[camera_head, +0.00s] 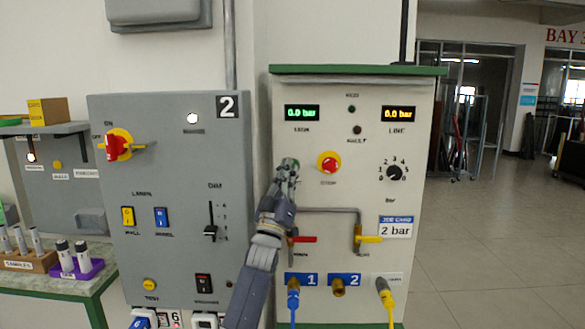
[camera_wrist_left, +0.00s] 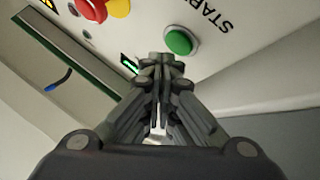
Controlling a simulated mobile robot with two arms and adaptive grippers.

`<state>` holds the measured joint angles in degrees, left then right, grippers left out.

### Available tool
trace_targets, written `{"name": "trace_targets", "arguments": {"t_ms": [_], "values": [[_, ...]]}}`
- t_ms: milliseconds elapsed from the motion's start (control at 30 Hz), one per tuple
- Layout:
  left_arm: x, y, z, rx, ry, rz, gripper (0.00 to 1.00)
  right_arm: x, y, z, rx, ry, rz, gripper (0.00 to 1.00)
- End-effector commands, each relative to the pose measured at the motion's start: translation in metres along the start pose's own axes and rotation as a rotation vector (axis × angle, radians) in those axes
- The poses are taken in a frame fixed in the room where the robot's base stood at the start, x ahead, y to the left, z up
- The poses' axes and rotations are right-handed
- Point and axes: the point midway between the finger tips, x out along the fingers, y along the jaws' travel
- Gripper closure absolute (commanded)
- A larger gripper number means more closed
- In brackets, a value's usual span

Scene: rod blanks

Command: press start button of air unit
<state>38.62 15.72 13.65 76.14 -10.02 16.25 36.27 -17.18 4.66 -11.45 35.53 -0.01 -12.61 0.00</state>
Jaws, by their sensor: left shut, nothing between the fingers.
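The air unit (camera_head: 300,84) is a pale panel with a green top edge. Its left and right displays both read 0.0 bar. A green round button (camera_wrist_left: 180,42) shows in the left wrist view beside partly cut-off lettering that looks like START. In the head view my left gripper (camera_head: 289,164) covers the place left of the red stop button (camera_head: 329,163), and I cannot make the green button out there. In the wrist view my left gripper (camera_wrist_left: 162,62) is shut and empty, its tips just beside the green button; contact cannot be told. My right gripper is out of view.
Below the gripper are a red-handled valve (camera_head: 303,239), a yellow-handled valve (camera_head: 369,239) and a pipe. Blue and yellow hoses hang lower down. A round dial (camera_head: 395,173) sits at the right. A grey panel marked 2 (camera_head: 180,100) stands to the left. Open floor lies at right.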

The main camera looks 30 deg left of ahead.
Motion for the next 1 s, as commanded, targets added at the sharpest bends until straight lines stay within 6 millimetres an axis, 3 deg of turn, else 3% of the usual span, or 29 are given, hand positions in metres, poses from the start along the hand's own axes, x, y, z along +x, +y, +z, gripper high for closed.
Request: {"name": "trace_targets", "arguments": {"t_ms": [1000], "values": [[0.0055,-0.0042,0.0040,0.001,0.001,0.000,1.00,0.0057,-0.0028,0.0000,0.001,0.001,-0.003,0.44]]}}
